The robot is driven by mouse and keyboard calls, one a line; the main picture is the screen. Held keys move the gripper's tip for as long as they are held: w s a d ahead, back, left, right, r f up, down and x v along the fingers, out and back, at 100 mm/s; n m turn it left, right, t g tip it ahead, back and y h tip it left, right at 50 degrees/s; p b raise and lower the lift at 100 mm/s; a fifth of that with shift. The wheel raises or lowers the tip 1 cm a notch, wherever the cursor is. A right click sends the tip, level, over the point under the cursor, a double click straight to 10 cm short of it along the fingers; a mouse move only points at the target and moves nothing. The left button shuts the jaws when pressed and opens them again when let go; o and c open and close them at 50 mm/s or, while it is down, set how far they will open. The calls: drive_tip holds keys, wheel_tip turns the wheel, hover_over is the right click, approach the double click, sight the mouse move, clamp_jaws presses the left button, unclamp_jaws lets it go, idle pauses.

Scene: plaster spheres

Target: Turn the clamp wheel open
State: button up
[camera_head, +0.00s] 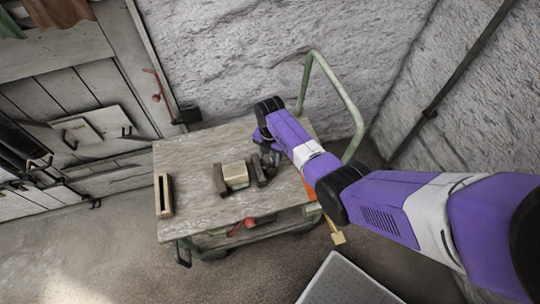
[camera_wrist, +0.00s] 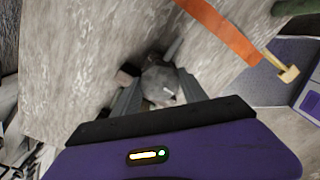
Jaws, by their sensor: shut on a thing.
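My gripper (camera_head: 268,158) reaches in from the right and is at the clamp's right end. In the wrist view, my gripper (camera_wrist: 158,98) has one finger on each side of a grey, rounded clamp wheel (camera_wrist: 160,80) and is shut on it. The arm and fingers hide much of the wheel in the head view. The wheel's exact turn cannot be told.
A slotted wooden piece (camera_head: 164,195) lies at the cart's left edge. A green rail (camera_head: 345,95) rises at the back right. An orange strap (camera_wrist: 228,32) with a wooden end (camera_wrist: 289,74) hangs at the right edge. Rough walls stand behind; a grey box (camera_head: 345,283) is in front.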

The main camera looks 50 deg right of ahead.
sight(270, 156)
drive_tip(key=shift+r, duration=0.1)
drive_tip(key=o, duration=1.3)
drive_tip(key=shift+o, duration=0.2)
drive_tip(key=shift+r, duration=3.85)
